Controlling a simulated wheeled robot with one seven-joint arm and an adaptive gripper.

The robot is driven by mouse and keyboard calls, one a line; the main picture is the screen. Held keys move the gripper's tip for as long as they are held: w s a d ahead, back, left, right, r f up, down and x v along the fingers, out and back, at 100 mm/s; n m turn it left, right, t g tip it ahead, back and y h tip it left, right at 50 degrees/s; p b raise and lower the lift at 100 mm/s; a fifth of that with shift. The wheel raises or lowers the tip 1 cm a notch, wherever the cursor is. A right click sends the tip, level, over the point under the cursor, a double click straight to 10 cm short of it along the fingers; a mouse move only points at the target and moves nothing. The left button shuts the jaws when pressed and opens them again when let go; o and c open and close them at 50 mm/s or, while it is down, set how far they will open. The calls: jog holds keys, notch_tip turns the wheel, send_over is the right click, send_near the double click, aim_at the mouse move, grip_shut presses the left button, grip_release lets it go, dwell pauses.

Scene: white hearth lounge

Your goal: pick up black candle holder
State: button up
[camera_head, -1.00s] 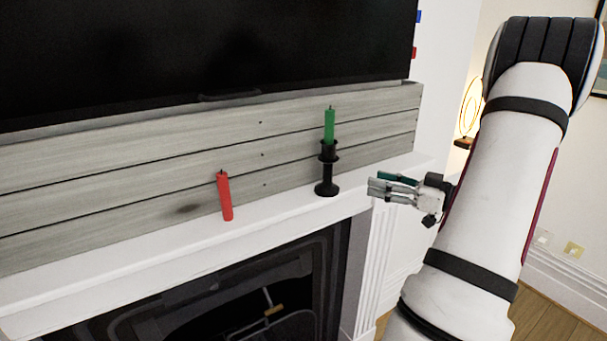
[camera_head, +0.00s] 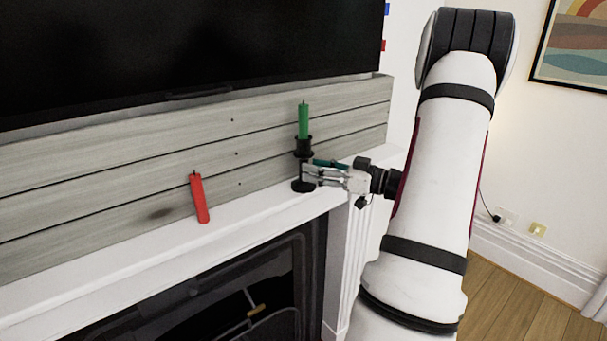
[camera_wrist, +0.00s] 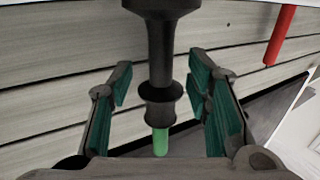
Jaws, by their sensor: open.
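The black candle holder (camera_head: 303,184) stands upright on the white mantel with a green candle (camera_head: 303,121) in its top. My gripper (camera_head: 312,173) is at the holder's stem, coming from the right, and partly hides it. In the wrist view the holder (camera_wrist: 160,60) stands between the two open fingers of my gripper (camera_wrist: 160,95), with a visible gap on each side. The green candle (camera_wrist: 160,142) shows at the bottom of that view, and the holder's base is partly cut off at the top.
A red candle (camera_head: 199,198) leans on the mantel (camera_head: 245,218) to the left; it also shows in the wrist view (camera_wrist: 280,35). Grey wood panelling (camera_head: 110,175) rises close behind the holder. A black screen (camera_head: 180,50) hangs above, and a dark fireplace (camera_head: 230,290) is below.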

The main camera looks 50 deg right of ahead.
aim_at(310, 153)
jog(key=x, duration=0.4)
grip_shut()
jog(key=shift+r, duration=0.1)
jog(key=shift+r, duration=0.15)
jog(key=shift+r, duration=1.65)
jog(key=s+a, duration=0.2)
jog(key=s, duration=0.6)
jog(key=s+a+r+p, duration=0.1)
jog(key=s, duration=0.6)
jog(key=shift+s+a, duration=0.35)
jog(key=shift+a, duration=0.05)
jog(key=shift+r, duration=0.15)
